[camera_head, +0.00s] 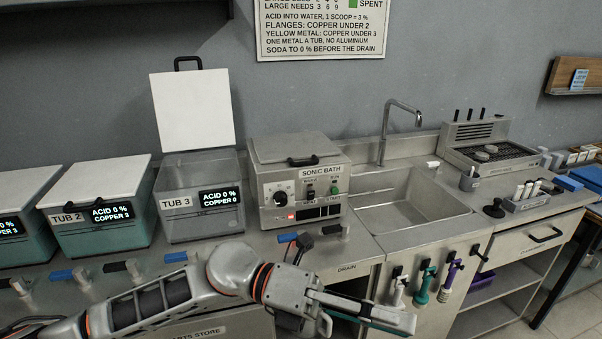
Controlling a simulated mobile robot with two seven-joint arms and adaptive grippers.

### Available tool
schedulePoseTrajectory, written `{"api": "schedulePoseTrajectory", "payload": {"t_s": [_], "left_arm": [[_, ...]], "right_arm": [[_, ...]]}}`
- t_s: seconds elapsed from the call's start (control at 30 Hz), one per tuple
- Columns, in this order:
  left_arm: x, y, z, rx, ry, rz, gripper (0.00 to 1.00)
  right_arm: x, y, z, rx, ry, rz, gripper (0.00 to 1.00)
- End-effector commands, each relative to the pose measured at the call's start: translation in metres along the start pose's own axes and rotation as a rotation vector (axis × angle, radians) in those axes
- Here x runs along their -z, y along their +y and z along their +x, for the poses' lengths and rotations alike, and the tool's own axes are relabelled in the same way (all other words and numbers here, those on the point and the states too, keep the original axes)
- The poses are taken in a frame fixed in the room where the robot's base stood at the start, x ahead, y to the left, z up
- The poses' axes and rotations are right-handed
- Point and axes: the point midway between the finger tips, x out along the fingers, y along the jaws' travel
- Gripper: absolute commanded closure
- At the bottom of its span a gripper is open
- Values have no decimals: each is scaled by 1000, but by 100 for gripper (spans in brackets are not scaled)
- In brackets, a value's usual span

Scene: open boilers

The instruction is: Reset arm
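My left arm comes in from the lower left and reaches across the front of the counter. Its gripper (390,318) is in front of the cabinet under the sink, low in the picture and pointing right. The fingers are seen from the side and lie close together in the picture, so I cannot tell whether they are open or shut. No object shows clearly between them. My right gripper is not in view.
Tub 3 (182,220) has its lid raised; tub 2 (90,240) is covered. The sonic bath (296,205), sink (410,208) and tap (385,130) stand behind the arm. Several coloured-handled tools (425,285) hang on the cabinet front, right of the gripper.

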Motion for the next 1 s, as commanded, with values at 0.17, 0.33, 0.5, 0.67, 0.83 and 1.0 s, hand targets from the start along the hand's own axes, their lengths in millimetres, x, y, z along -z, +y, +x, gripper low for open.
{"api": "schedulePoseTrajectory", "payload": {"t_s": [0.17,0.33,0.5,0.67,0.83,1.0], "left_arm": [[-34,-3,-10,164,-309,-218,69],[-61,19,-49,281,-607,-448,69],[-63,68,-106,367,-908,-702,69],[-31,131,-167,420,-1191,-957,69],[42,200,-227,443,-1485,-1229,69],[139,252,-269,439,-1741,-1472,69]], "right_arm": [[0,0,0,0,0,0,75],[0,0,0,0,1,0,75],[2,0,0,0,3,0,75],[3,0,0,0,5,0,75],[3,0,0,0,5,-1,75],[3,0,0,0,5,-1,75]]}}
